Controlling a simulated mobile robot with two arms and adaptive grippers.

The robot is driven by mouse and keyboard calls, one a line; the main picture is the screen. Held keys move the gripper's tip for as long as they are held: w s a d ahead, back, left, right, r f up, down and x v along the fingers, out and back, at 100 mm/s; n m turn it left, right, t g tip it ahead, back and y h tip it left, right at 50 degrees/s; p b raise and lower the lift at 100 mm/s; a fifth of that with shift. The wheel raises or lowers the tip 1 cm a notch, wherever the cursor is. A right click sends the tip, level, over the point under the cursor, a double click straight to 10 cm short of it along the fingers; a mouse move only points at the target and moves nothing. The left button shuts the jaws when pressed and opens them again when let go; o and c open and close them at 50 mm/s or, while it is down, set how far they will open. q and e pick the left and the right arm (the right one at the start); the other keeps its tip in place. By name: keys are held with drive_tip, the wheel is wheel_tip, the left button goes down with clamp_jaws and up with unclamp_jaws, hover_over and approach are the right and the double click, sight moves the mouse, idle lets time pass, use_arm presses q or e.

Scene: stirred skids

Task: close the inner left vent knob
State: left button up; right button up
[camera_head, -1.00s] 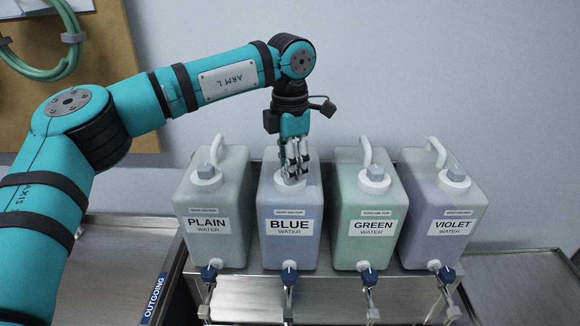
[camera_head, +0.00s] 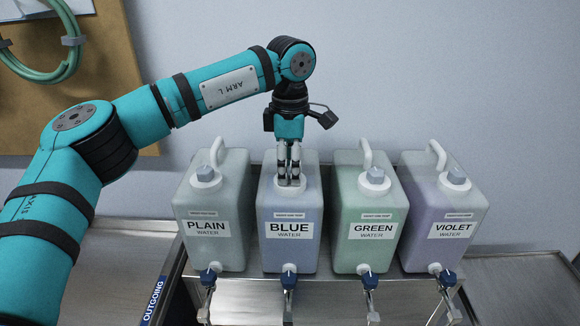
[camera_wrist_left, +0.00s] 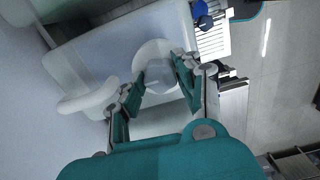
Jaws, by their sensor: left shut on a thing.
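The blue water container (camera_head: 272,255), second from the left in the row, stands upright with a white neck (camera_head: 300,188) on top. My left gripper (camera_head: 289,180) points straight down over that neck in the head view. Its fingers are shut on the vent knob and mostly hide it there. In the left wrist view, the fingertips (camera_wrist_left: 160,78) of my left gripper are on both sides of the pale knob, above the round white cap (camera_wrist_left: 148,52). My right gripper is not in view.
The plain (camera_head: 228,255), green (camera_head: 350,258) and violet (camera_head: 425,255) water containers stand close on either side, each with a grey-blue top knob and a white handle. Taps with blue knobs (camera_head: 289,279) stick out in front. A wall is behind.

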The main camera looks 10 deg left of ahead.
use_arm(q)
drive_tip(key=o, duration=1.1)
wheel_tip(320, 180, up, 12)
